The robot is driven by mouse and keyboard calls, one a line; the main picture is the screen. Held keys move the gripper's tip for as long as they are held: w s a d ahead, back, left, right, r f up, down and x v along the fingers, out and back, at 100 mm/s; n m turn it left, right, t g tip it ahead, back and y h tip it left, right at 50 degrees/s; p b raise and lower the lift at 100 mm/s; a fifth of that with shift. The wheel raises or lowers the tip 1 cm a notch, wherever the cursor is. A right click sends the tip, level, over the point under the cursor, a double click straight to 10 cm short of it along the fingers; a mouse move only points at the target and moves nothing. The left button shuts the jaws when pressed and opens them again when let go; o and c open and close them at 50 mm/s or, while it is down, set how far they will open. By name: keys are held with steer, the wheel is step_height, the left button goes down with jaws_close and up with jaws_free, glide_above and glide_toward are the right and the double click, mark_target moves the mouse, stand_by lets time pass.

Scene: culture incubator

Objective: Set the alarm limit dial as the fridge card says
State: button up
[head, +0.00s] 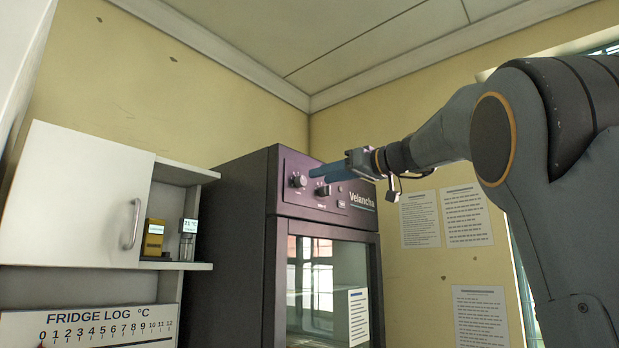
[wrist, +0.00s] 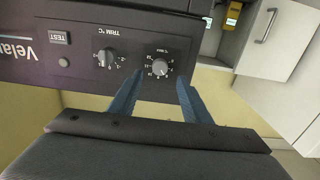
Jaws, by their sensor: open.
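The dark incubator (head: 245,200) has two grey dials on its upper front panel. The left dial (head: 298,180) also shows in the upside-down wrist view (wrist: 160,67), with a small scale and what looks like a "°C MAX" label. The other dial (head: 322,190) is marked TRIM °C in the wrist view (wrist: 108,57). My gripper (head: 315,173) is open and empty in front of the panel. In the wrist view its blue fingertips (wrist: 160,78) lie either side of the left dial; contact cannot be told. The fridge log card (head: 90,325) is cut off at the bottom.
A white cupboard (head: 75,200) stands left of the incubator. Its open shelf holds a yellow device (head: 154,238) and a small display reading about 21 °C (head: 190,226). A TEST button (wrist: 60,37) is on the panel. Paper notices (head: 466,215) hang on the right wall.

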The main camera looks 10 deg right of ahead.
mark_target(304, 181)
steer(key=p+x, duration=0.3)
steer(key=x, duration=0.3)
steer(key=shift+w+a, duration=0.15)
steer(key=shift+f, duration=0.1)
steer(key=shift+c, duration=0.2)
steer(key=c, duration=1)
